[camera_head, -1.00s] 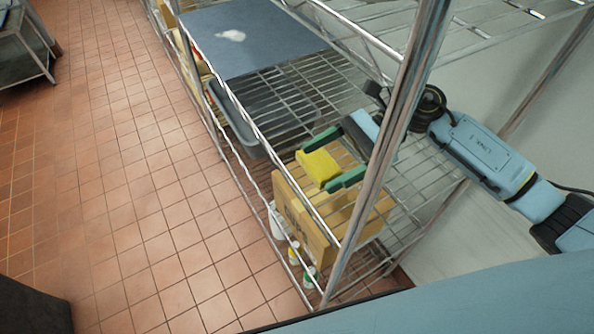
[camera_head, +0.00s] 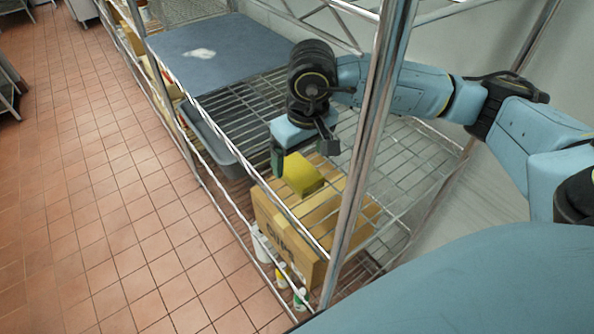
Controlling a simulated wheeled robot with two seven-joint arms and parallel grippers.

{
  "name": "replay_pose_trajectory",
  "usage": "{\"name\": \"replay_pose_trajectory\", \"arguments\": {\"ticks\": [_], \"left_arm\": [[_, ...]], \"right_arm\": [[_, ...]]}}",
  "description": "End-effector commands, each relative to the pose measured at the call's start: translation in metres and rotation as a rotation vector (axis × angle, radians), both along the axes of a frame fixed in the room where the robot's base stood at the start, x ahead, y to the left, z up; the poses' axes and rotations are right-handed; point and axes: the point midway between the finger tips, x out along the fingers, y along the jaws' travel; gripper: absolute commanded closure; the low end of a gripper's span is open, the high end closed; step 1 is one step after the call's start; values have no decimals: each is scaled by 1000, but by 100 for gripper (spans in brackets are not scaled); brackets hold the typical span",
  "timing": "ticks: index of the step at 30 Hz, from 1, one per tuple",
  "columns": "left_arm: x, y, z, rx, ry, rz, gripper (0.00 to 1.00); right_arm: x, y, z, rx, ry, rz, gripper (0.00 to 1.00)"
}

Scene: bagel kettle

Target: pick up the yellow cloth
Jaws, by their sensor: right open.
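The yellow cloth (camera_head: 303,176) shows as a small folded block on the wire shelf (camera_head: 395,165), above the cardboard box as I look down. My right gripper (camera_head: 303,156) hangs over the shelf at the cloth's far side, with its fingers pointing down and apart. One green finger shows to the left of the cloth; the other finger is seen mostly from its side. The jaws hold nothing that I can see, and I cannot tell whether they touch the cloth. My left gripper is out of view.
A metal upright (camera_head: 365,165) stands in front of my right arm. A cardboard box (camera_head: 290,230) and small bottles (camera_head: 300,297) sit below. A blue-grey board (camera_head: 225,48) lies on the shelf farther left, with a grey tray (camera_head: 213,145) underneath. The tiled floor (camera_head: 100,200) is clear.

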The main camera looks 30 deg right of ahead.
Motion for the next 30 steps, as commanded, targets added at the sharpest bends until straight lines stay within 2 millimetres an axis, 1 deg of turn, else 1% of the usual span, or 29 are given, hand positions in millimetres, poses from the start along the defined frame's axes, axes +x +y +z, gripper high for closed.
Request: {"name": "replay_pose_trajectory", "arguments": {"ticks": [2, 6, 9, 14, 15, 26, 30], "left_arm": [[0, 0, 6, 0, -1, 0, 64], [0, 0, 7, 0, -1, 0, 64], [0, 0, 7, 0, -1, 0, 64], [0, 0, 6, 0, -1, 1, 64], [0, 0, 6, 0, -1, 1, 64], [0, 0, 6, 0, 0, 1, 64], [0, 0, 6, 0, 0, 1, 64]], "right_arm": [[0, 1, -13, 1, 7, -2, 13], [3, 1, -30, 3, 4, -2, 13], [4, 1, -34, 2, 1, -1, 13], [4, 1, -35, 2, 1, -1, 13], [4, 1, -35, 2, 1, -2, 14], [4, 1, -34, 3, 1, -2, 61], [4, 1, -34, 3, 1, -2, 61]]}}
